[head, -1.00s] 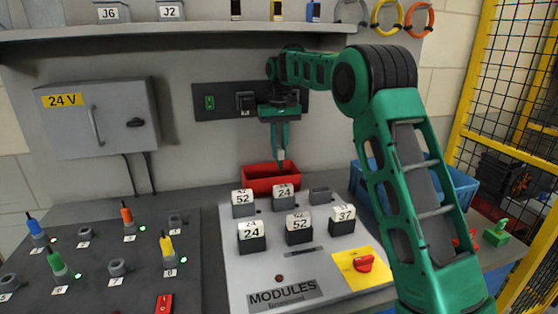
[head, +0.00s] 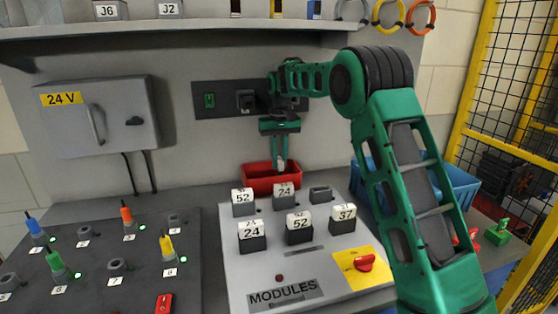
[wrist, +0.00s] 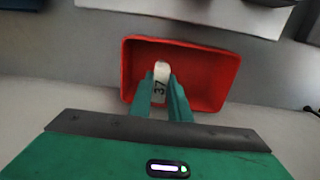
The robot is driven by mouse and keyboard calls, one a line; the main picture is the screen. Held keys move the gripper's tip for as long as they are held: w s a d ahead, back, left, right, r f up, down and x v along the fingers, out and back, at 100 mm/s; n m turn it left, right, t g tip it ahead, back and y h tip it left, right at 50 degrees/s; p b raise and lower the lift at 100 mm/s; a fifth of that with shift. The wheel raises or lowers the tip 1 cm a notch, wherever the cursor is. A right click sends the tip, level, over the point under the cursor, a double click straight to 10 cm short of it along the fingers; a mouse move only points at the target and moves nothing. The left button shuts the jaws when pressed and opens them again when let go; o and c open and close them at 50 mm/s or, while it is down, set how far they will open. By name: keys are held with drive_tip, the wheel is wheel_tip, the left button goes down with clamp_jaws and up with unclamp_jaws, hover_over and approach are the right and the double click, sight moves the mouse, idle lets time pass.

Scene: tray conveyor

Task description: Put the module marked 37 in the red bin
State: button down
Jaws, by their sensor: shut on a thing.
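My gripper (head: 280,163) is shut on a white-topped module marked 37 (wrist: 160,82), whose number reads sideways in the wrist view. The held module is over the red bin (head: 258,184), with the fingertips down at about the bin's rim in the head view. In the wrist view the red bin (wrist: 232,85) surrounds the module, and its visible floor is empty. I cannot tell whether the module touches the bin floor. Another module marked 37 (head: 344,214) sits at the right of the front row on the modules panel.
The grey modules panel (head: 245,283) also holds modules marked 52 (head: 243,197) and 24 (head: 284,191), and one empty socket (head: 320,194). A blue bin (head: 462,188) stands to the right, partly behind my arm. A shelf (head: 210,29) runs above.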

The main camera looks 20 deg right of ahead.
sight(279, 159)
drive_tip(key=shift+f, duration=0.15)
drive_tip(key=c, duration=1.7)
unclamp_jaws()
drive_tip(key=shift+o, duration=0.2)
wheel_tip(279, 159, up, 9)
drive_tip(key=shift+f, duration=0.15)
drive_tip(key=shift+s, duration=0.1)
